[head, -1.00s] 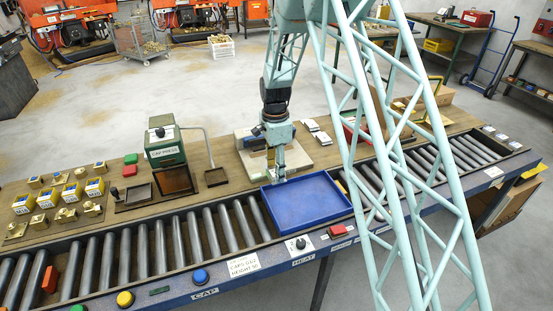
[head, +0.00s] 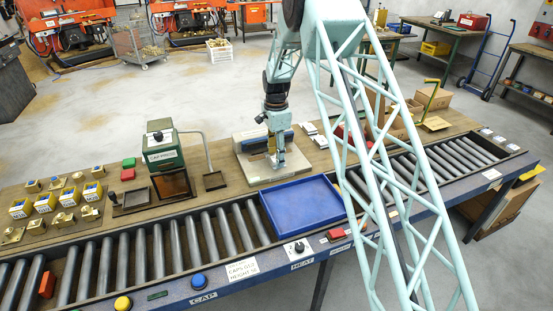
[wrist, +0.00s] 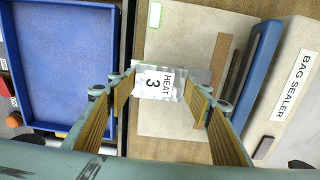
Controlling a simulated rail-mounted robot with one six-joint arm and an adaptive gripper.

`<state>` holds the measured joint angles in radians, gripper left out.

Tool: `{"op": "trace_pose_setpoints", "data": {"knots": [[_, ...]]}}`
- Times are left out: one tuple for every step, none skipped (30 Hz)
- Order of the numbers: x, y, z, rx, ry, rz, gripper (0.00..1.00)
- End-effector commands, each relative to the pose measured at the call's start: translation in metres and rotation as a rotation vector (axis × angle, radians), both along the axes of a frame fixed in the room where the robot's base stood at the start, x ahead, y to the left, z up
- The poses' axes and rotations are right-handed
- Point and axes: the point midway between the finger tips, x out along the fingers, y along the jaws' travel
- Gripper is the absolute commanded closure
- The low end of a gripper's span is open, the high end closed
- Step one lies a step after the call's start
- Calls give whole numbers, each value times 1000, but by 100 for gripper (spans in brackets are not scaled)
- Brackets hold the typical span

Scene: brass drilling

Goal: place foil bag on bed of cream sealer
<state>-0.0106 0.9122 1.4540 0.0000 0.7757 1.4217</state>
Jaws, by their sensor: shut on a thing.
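My gripper (head: 277,164) points down and is shut on a foil bag (wrist: 158,84), a silvery pouch with a white label reading "HEAT 3". The bag shows between my fingertips in the wrist view. It is held over the bed of the cream sealer (wrist: 188,30), a flat cream plate. Whether the bag touches the bed is unclear. The sealer body (wrist: 290,85), labelled "BAG SEALER", stands to the right in the wrist view, with a blue bar (wrist: 252,72) along it. In the head view the sealer bed (head: 252,172) lies behind the conveyor, partly hidden by my gripper.
An empty blue tray (head: 302,203) sits on the roller conveyor, in front of the sealer; it also shows in the wrist view (wrist: 65,125). A green cap press (head: 163,147) stands to the left. Small white pieces (head: 312,130) and a red bin lie to the right.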

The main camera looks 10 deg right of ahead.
Motion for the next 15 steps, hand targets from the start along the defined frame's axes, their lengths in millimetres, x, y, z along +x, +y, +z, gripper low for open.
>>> {"op": "trace_pose_setpoints", "data": {"knots": [[7,-2,-1,0,-2,-1,66],[10,-3,-1,0,-1,-1,66],[14,-4,-1,0,-1,-1,66],[17,-5,-2,0,-1,-1,66],[19,-6,-2,0,-1,-1,66],[22,-7,-2,0,-1,0,66],[24,-7,-2,0,-1,0,66],[25,-7,-2,0,-1,0,66],[26,-8,-3,0,0,0,66],[26,-8,-3,0,0,0,66],[27,-8,-2,0,0,0,66],[27,-8,-2,0,0,0,66],[27,-8,-2,0,0,0,66],[27,-8,-2,0,0,0,66],[27,-8,-2,0,0,0,66]]}}
